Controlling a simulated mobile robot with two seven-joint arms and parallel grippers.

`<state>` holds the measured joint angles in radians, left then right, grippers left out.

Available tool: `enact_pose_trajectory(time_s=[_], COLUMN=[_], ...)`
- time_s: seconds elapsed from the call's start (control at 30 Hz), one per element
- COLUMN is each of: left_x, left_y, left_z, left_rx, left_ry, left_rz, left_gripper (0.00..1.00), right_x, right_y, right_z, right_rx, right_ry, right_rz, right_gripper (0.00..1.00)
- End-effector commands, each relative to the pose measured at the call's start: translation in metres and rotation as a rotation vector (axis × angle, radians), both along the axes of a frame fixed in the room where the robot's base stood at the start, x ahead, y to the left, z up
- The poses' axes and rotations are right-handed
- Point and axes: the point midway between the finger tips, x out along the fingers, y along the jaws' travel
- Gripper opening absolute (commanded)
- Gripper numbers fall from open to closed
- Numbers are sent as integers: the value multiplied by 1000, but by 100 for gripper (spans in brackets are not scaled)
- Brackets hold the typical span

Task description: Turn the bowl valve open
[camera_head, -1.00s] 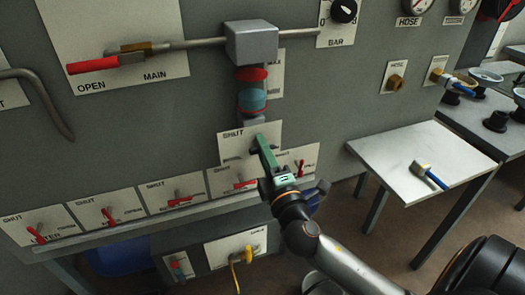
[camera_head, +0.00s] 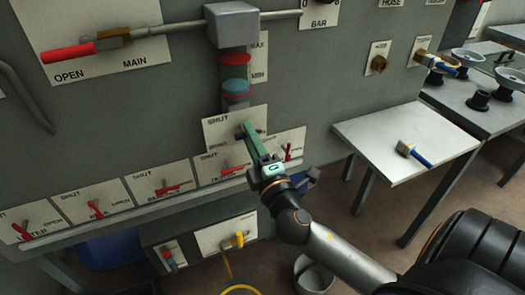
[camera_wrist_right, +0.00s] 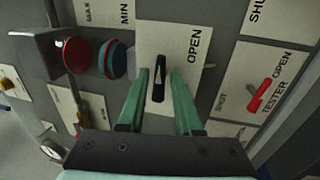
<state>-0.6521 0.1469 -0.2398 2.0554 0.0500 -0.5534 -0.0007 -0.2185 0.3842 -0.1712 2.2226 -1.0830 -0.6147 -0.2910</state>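The bowl valve has a small dark lever (camera_wrist_right: 158,88) on a white plate, with OPEN readable in the right wrist view. In the head view the plate (camera_head: 220,133) reads SHUT and sits below the glass bowl (camera_head: 235,87) with its red and blue discs. Contact is not clear. My left gripper is not in view.
A row of red-levered valves (camera_head: 165,188) runs along the panel below the plate. A red main handle (camera_head: 68,53) is at upper left. A white side table (camera_head: 400,150) holds a blue-handled brush (camera_head: 414,154). A bucket (camera_head: 313,276) stands on the floor.

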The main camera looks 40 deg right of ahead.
Motion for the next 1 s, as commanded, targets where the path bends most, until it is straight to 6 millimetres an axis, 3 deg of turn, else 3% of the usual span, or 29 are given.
enact_pose_trajectory(time_s=[0.5,0.73,1.0], left_x=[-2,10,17], left_y=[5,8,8], left_z=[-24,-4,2], left_rx=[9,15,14], left_ry=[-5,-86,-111], left_rz=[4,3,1], left_gripper=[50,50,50], right_x=[-87,-104,-108], right_y=[21,25,26], right_z=[-21,-22,-21], right_rx=[3,3,2], right_ry=[3,0,0], right_rz=[-2,-2,-1], right_gripper=[33,33,33])
